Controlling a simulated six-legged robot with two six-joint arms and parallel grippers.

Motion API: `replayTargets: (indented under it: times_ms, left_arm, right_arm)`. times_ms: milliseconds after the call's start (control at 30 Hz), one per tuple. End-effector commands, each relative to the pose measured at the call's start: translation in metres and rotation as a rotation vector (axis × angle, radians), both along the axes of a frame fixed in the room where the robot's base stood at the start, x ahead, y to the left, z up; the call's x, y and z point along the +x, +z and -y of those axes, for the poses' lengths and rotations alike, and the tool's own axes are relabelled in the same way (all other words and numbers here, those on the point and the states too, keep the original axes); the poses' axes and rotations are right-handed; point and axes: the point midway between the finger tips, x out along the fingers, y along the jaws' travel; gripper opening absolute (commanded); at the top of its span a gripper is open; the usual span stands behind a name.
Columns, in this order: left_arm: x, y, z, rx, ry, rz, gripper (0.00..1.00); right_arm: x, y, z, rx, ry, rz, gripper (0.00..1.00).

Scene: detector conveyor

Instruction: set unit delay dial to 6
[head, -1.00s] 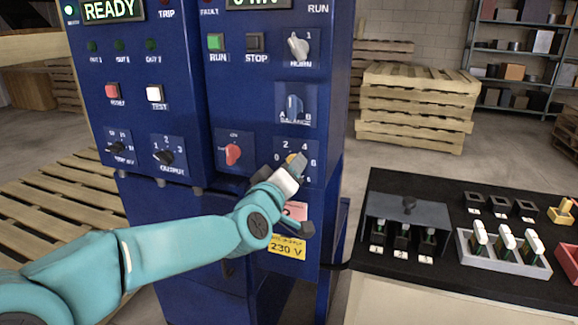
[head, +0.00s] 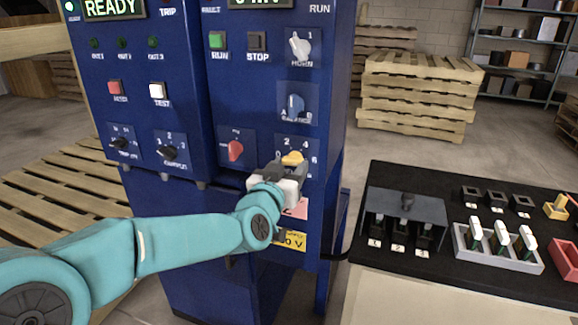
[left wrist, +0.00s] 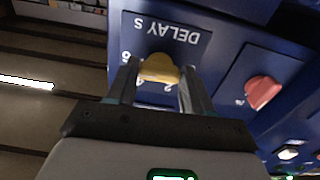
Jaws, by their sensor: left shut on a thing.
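The unit delay dial is a yellow knob (head: 292,158) on the lower right of the blue cabinet front, with 0, 2, 4 and 6 marked around it. In the left wrist view the knob (left wrist: 160,68) sits below an upside-down "DELAY S" label. My left gripper (head: 283,172) is at the dial from below, shut on the knob. In the left wrist view its two fingers (left wrist: 160,80) stand on either side of the knob. Which number the knob points to I cannot tell. My right gripper is not in view.
A red knob (head: 235,150) is just left of the dial and a blue selector (head: 295,106) above it. A yellow 230 V label (head: 290,241) is below, partly behind my left arm. A black-topped table (head: 455,265) with switches and parts stands at the right.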

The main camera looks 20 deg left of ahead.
Motion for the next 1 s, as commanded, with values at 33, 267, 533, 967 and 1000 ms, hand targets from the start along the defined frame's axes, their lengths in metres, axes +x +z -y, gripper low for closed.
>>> replayTargets:
  times_ms: [33, 267, 533, 967, 1000]
  left_arm:
    - [0.0001, 0.0015, -0.0006, 0.013, 0.001, 0.002, 0.21]
    - [0.0001, 0.0011, -0.0006, 0.050, 0.001, 0.005, 0.21]
    - [0.0001, 0.0011, -0.0006, 0.056, 0.001, 0.005, 0.21]
    - [0.0000, 0.0006, -0.0003, 0.054, 0.000, 0.004, 0.77]
    - [-0.0001, 0.0006, -0.0003, 0.054, 0.000, 0.003, 0.77]
  right_arm:
    - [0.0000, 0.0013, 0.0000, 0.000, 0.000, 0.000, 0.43]
    - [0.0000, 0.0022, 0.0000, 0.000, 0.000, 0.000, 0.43]
    - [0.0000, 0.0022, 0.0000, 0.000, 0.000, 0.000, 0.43]
    - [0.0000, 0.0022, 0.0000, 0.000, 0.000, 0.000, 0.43]
    - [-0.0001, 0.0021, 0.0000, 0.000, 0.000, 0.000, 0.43]
